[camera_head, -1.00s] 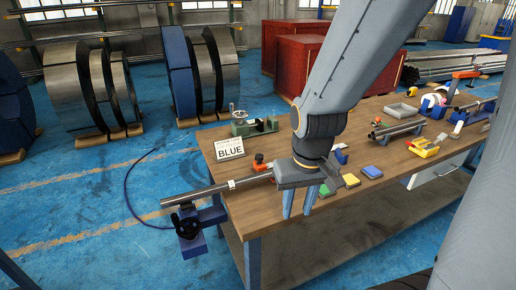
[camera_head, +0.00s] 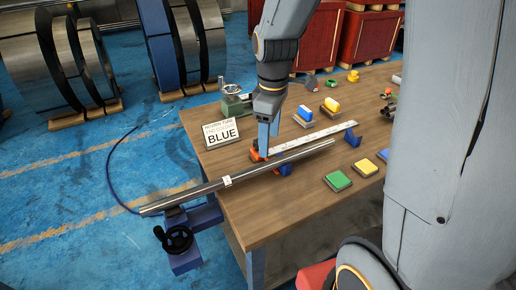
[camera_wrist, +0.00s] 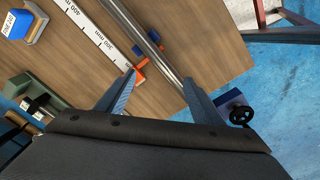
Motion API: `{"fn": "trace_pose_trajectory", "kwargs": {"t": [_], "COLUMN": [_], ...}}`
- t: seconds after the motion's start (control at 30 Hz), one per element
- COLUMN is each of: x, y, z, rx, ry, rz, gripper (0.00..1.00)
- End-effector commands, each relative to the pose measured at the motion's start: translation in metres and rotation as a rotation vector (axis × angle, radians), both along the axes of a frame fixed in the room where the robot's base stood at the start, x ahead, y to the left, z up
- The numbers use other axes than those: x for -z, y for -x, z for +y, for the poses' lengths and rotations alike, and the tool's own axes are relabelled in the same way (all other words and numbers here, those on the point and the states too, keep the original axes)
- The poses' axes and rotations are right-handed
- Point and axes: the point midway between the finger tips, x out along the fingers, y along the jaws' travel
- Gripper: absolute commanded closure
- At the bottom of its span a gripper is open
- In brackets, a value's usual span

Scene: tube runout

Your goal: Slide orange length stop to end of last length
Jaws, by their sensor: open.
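The orange length stop (camera_head: 256,156) sits at the near left end of a white ruler (camera_head: 312,138) on the bench. It also shows in the wrist view (camera_wrist: 139,72), beside the ruler's end and close to the tube. The long steel tube (camera_head: 265,167) lies alongside the ruler, with a white tag (camera_head: 227,181) on it, and its left end sticks out past the bench edge. My gripper (camera_head: 267,140) points down at the stop. In the wrist view my gripper (camera_wrist: 160,92) is open, with the stop ahead between the fingers; contact cannot be told.
A blue clamp with a black handwheel (camera_head: 178,239) stands under the tube's left part. A sign reading BLUE (camera_head: 221,134) and a green vise (camera_head: 235,101) stand behind. Green (camera_head: 338,180), yellow and blue blocks lie at the right.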

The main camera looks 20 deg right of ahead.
Motion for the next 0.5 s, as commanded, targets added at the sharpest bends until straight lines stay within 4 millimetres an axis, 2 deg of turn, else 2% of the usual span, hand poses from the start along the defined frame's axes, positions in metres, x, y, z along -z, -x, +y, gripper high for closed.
{"fn": "trace_pose_trajectory", "kwargs": {"t": [0.03,0.2,0.33,0.5], "x": [0.007,0.016,0.021,0.024], "y": [-0.015,-0.054,-0.075,-0.089], "z": [0.0,0.001,0.002,0.003], "rx": [-0.097,-0.446,-0.648,-0.794], "ry": [0.005,0.02,0.023,0.024], "rz": [0.007,0.031,0.044,0.054], "gripper": [0.39,0.39,0.39,0.39]}}
